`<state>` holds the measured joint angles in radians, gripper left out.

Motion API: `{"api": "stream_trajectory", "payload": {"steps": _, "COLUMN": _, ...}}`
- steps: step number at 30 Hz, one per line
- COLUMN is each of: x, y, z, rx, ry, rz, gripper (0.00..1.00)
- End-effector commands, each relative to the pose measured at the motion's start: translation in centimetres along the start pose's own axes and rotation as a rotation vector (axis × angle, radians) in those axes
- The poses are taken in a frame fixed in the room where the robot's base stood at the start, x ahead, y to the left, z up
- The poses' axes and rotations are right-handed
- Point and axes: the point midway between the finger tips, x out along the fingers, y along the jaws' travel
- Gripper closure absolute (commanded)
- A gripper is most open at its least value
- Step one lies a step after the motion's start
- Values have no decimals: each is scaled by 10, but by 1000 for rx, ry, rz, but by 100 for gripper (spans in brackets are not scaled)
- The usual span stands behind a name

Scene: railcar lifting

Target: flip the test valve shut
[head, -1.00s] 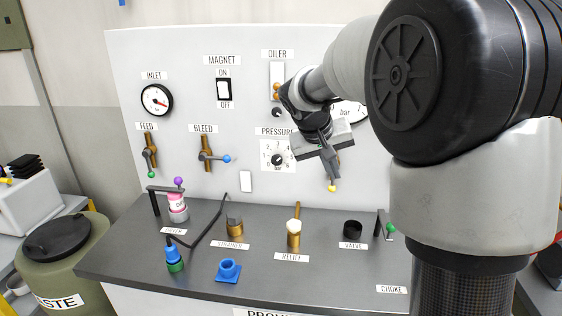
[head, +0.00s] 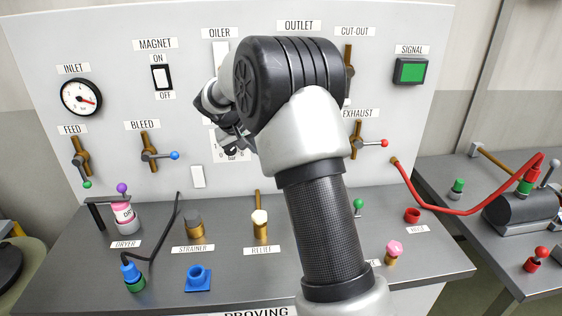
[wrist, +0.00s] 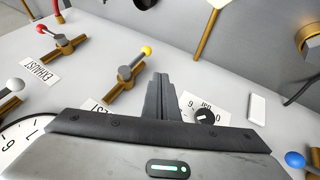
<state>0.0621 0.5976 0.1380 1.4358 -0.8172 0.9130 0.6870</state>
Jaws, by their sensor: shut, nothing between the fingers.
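The test valve (wrist: 124,84) shows in the wrist view as a brass pipe with a grey lever and a yellow ball (wrist: 146,50). Its lever lies roughly in line with the pipe. The TEST label (wrist: 98,106) is partly covered by my gripper. In the head view my arm hides this valve. My gripper (wrist: 160,78) is shut and empty, with its fingers beside the valve, on the side toward the pressure knob (wrist: 205,117). I cannot tell whether they touch it. In the head view my gripper (head: 236,140) is partly hidden by my arm, near the pressure dial.
The exhaust valve (head: 363,142) with a red ball stands right of my arm, its lever across its pipe. The bleed valve (head: 150,154) is at left. The bench below holds the dryer (head: 126,216), strainer (head: 195,226) and relief (head: 260,224). A red hose (head: 450,211) hangs at right.

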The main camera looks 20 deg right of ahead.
Motion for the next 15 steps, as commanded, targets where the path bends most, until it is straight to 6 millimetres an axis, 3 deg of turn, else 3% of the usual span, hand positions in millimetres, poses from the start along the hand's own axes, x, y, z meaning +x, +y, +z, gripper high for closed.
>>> {"api": "stream_trajectory", "payload": {"steps": 5, "x": 12, "y": 0, "z": 0, "rx": 1, "ry": -3, "rz": 0, "gripper": 100}}
{"api": "stream_trajectory", "payload": {"steps": 15, "x": 80, "y": 1, "z": 1, "rx": -1, "ry": -5, "rz": 0, "gripper": 100}}
